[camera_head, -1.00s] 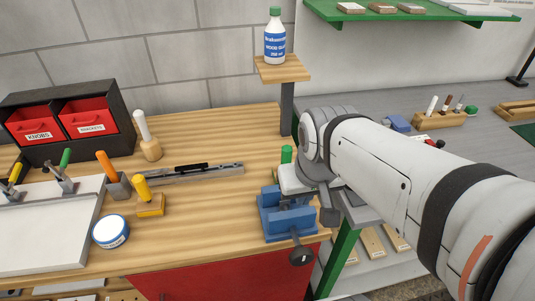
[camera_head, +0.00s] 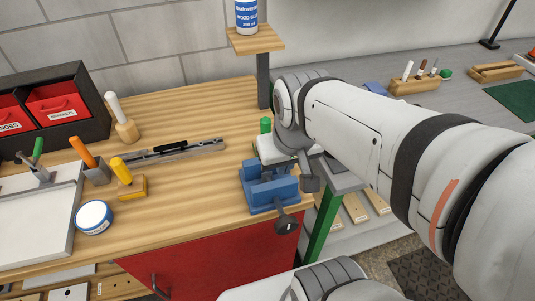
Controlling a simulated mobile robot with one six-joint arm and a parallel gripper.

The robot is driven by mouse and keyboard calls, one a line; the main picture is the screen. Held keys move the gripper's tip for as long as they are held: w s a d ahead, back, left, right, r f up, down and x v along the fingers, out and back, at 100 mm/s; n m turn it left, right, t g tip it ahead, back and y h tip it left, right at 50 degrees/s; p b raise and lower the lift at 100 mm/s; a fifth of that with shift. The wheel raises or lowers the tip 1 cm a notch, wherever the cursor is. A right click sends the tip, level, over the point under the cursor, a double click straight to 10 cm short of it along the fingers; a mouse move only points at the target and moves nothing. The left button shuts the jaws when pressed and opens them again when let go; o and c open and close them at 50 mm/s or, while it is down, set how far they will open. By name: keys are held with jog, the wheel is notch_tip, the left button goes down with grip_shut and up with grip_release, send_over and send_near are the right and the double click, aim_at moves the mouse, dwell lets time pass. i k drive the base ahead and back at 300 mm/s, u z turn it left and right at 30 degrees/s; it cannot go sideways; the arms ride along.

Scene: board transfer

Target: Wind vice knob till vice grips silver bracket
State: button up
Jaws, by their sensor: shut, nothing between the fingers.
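The blue vice (camera_head: 270,191) sits at the right front corner of the wooden bench. Its dark round knob (camera_head: 286,224) sticks out at the front, past the bench edge. My gripper (camera_head: 309,184) is at the end of the arm, just right of and behind the vice, and appears apart from the knob. It looks shut and empty, though its fingertips are small and partly obscured. I cannot make out a silver bracket clearly; the space between the vice jaws is too small and partly hidden by my wrist to tell whether it holds one.
A green-handled item (camera_head: 265,126) stands behind the vice. A long metal rail (camera_head: 190,148), a yellow-handled tool (camera_head: 127,180) and a round tin (camera_head: 94,217) lie to the left. Bench between tin and vice is clear.

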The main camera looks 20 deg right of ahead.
aim_at(286, 225)
jog(key=u, duration=0.05)
jog(key=k, duration=0.55)
jog(key=z, duration=2.25)
jog(key=k, duration=1.55)
jog(key=u, duration=1.45)
jog(key=i, duration=0.5)
jog(key=u, duration=0.05)
